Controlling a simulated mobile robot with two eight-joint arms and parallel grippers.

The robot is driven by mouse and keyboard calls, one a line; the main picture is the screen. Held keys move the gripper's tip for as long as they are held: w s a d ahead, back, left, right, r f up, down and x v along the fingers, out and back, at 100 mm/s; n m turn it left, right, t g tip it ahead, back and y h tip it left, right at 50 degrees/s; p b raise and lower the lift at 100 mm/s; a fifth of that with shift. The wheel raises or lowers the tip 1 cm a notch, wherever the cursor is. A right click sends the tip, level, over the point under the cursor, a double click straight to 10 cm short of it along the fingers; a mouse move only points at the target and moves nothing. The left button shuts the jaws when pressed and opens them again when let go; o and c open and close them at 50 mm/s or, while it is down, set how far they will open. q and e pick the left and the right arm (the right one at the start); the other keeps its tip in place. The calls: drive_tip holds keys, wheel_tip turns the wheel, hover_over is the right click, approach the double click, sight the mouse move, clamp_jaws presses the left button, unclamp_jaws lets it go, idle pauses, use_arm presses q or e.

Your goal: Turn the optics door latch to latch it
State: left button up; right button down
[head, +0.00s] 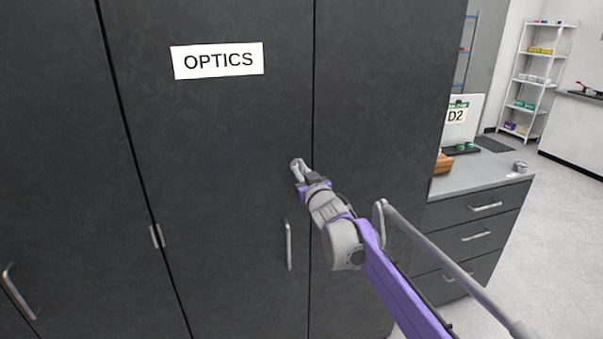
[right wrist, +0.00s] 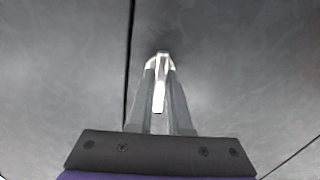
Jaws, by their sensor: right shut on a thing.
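The optics door (head: 220,140) is a dark grey cabinet door with a white OPTICS sign (head: 218,60). It looks closed, flush with its neighbours. The door latch (head: 297,165) is a small light metal piece near the door's right edge, above the door's vertical handle (head: 289,245). My right gripper (head: 304,178) is at the latch and shut on it. In the right wrist view the bright latch (right wrist: 160,94) lies between the two fingers of the gripper (right wrist: 160,105), along their length. The fingers hide part of the latch in both views. My left gripper is not in view.
A dark cabinet door (head: 375,90) adjoins on the right across a narrow seam, and another stands on the left.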

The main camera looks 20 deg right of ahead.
drive_tip(key=shift+m, duration=0.4)
drive_tip(key=c, duration=0.9)
unclamp_jaws()
drive_tip(key=shift+o, duration=0.2)
drive_tip(key=s, duration=1.1)
drive_tip(key=shift+d+b, duration=0.15)
drive_tip(key=shift+b, duration=0.3)
drive_tip(key=shift+w, duration=0.1)
drive_tip(key=s+a+f+g+p, duration=0.1)
drive_tip(key=s+f+g+p, duration=0.1)
drive_tip(key=s+f+g, duration=0.2)
drive_tip(key=s+a+f+g+p, duration=0.1)
drive_tip(key=s+f+g, duration=0.3)
drive_tip(key=s+f, duration=0.7)
drive_tip(key=s+a+f+g+p, duration=0.1)
drive_tip(key=s+f+g+p, duration=0.2)
drive_tip(key=s+f, duration=0.5)
drive_tip(key=s+g, duration=0.1)
drive_tip(key=s, duration=1.2)
drive_tip(key=shift+m+g+h+p, duration=0.3)
drive_tip(key=shift+m, duration=0.1)
